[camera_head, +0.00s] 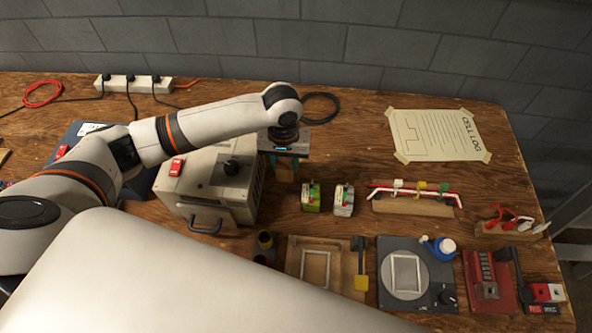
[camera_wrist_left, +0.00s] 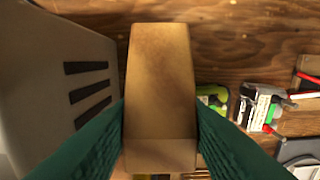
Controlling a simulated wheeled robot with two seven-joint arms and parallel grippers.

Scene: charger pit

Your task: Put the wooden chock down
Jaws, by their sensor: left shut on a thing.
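My left gripper (camera_head: 285,168) points down at the right side of the grey metal box, next to its back right corner. In the left wrist view its teal fingers (camera_wrist_left: 160,130) are shut on the wooden chock (camera_wrist_left: 160,80), a plain tan block held lengthwise between them. In the head view the chock is mostly hidden by the gripper. The left wrist view does not clearly show whether the chock touches the table. My right gripper is not in view.
The grey box (camera_head: 229,176) with a red switch and black knob stands close on the left; its vented side (camera_wrist_left: 85,85) shows too.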

